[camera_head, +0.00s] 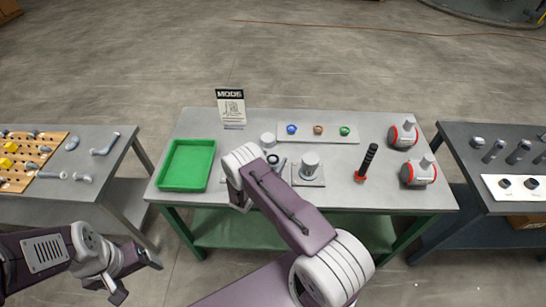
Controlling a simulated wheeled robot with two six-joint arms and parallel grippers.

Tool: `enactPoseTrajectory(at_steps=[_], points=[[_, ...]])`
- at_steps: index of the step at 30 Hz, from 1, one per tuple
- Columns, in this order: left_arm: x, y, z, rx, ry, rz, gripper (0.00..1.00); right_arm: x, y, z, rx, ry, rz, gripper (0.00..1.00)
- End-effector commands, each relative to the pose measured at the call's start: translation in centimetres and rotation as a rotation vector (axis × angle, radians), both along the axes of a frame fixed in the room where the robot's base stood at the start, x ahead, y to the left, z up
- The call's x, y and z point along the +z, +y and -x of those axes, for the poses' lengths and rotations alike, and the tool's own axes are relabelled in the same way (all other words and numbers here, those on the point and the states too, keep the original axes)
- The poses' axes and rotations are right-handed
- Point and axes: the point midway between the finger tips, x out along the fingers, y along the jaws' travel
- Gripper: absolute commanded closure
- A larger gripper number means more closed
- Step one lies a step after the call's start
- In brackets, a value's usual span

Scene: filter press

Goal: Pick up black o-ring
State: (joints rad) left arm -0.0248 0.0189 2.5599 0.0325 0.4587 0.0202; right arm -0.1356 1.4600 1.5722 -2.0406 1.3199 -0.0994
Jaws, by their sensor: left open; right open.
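A small dark ring (273,159), which looks like the black o-ring, lies on the grey table just right of my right wrist. My arm partly crowds it, so its exact outline is hard to tell. My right gripper (242,207) hangs down over the table's front left part, left of and nearer than the ring. It is open and mostly hidden by my own arm; nothing shows in it. My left gripper (136,276) is open and empty, low at the left, off the table's front left corner and far from the ring.
A green tray (187,165) stands at the table's left. A pale strip (333,139) holds blue, brown and green rings. A metal cylinder (310,165) on a plate, a black-handled tool (367,162) and two red-and-grey devices (418,173) stand to the right. A sign (231,107) stands behind.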

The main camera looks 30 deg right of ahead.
Motion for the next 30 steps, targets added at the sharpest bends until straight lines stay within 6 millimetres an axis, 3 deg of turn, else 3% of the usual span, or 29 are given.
enactPoseTrajectory(at_steps=[8,12,15,23,30], points=[[0.0,0.0,0.0,0.000,0.000,0.000,0.19,-0.2,-0.4,-0.3,0.001,0.001,0.000,0.32],[0.0,0.0,0.0,0.000,0.000,0.000,0.19,-0.1,-0.4,-0.3,0.001,0.000,0.000,0.71],[0.0,0.0,0.0,0.000,0.000,0.000,0.19,-0.1,-0.4,-0.3,0.001,0.000,0.000,0.92],[0.0,0.0,0.0,0.000,0.000,0.000,0.19,0.0,-0.3,-0.3,0.001,0.000,0.000,0.92],[-0.8,0.0,0.0,0.000,0.000,0.000,0.19,2.8,-0.3,-0.4,0.000,-0.004,0.000,0.93]])
